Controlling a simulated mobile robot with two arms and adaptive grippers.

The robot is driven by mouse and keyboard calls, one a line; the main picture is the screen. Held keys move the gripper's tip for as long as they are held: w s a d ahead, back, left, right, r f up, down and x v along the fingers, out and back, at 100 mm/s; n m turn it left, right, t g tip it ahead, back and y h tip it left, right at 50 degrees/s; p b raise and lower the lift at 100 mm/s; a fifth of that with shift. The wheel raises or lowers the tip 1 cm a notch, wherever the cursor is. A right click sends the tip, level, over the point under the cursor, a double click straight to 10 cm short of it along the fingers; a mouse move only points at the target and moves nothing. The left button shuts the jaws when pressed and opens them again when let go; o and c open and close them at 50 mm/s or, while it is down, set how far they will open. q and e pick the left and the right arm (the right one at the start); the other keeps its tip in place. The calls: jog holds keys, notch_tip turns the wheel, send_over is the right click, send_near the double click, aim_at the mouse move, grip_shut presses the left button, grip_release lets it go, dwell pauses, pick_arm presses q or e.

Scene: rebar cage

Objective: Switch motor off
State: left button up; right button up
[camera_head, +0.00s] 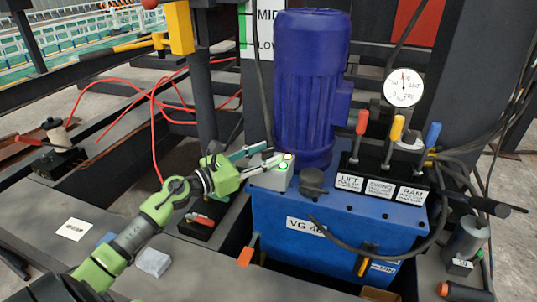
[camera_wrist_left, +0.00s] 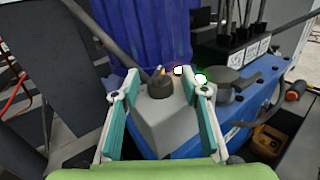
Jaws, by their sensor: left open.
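The blue motor (camera_head: 308,85) stands upright on the blue power unit (camera_head: 340,225). A small grey switch box (camera_head: 271,178) sits at the motor's foot, on the unit's left corner. My left gripper (camera_head: 262,157) comes in from the left and is open, with its fingertips at the top of this box. In the left wrist view the grey box (camera_wrist_left: 165,132) shows between the two spread fingers (camera_wrist_left: 166,90), with a dark cable fitting and small lit green-white spots near its top. Whether the fingers touch the box I cannot tell. My right gripper is not in view.
Red, yellow and blue levers (camera_head: 397,130) stand behind labelled plates right of the motor, below a round gauge (camera_head: 404,87). A dark round cap (camera_head: 312,181) sits right of the box. Black hoses hang at the right. Dark steel beams lie at the left.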

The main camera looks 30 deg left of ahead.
pick_arm(q)
jog(key=shift+w+d, duration=0.25)
jog(key=shift+w, duration=0.4)
jog(key=c, duration=1.2)
jog(key=shift+o, duration=0.2)
